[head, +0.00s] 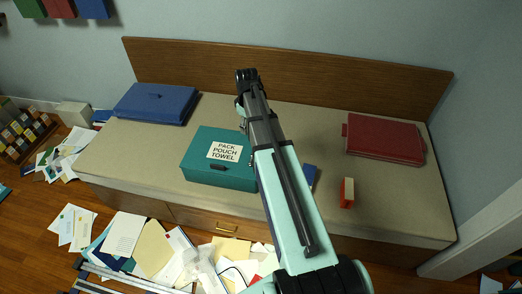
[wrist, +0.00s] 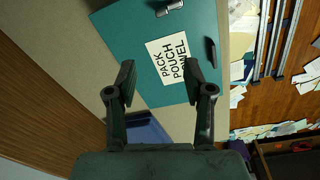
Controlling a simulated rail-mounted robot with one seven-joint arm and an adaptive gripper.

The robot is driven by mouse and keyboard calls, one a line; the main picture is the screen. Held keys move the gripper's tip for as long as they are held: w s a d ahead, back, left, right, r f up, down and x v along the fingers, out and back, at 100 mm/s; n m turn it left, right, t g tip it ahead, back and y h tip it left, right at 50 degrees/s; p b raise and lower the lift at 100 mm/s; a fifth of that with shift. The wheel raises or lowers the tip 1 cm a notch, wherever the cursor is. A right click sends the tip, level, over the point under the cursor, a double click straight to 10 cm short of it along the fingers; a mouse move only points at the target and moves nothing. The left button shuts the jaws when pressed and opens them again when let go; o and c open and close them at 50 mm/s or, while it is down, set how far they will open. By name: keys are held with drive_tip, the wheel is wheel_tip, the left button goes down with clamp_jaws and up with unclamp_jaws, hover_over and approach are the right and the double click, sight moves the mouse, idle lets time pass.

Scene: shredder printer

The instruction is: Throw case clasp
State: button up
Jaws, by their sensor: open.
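A teal case (head: 195,165) with a white label reading PACK POUCH TOWEL (head: 224,151) lies closed on the bench. A dark handle (head: 218,167) is on its near side. In the wrist view the case (wrist: 125,30) fills the upper middle, and a silver clasp (wrist: 170,8) shows at the top edge of the picture, beyond the label. I cannot make out the clasp in the head view, where my arm covers the case's right edge. My gripper (head: 247,76) is open and empty. In the wrist view its fingers (wrist: 160,72) are apart, below the clasp and not touching it.
A blue case (head: 157,103) lies left on the bench and a red case (head: 385,140) right. A small red and white box (head: 347,192) and a partly hidden blue item (head: 309,177) lie right of my arm. A wooden backboard (head: 330,80) bounds the rear. Papers litter the floor.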

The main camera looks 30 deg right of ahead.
sight(252, 158)
drive_tip(key=f+n+p, duration=0.1)
drive_tip(key=f, duration=0.4)
drive_tip(key=f+n+p, duration=0.1)
drive_tip(key=f, duration=0.5)
drive_tip(key=d+f+n+p, duration=0.1)
drive_tip(key=f, duration=0.5)
drive_tip(key=shift+s+f+n+g+p, duration=0.1)
drive_tip(key=shift+s+n+g+p, duration=0.2)
drive_tip(key=shift+s+g, duration=0.1)
clamp_jaws()
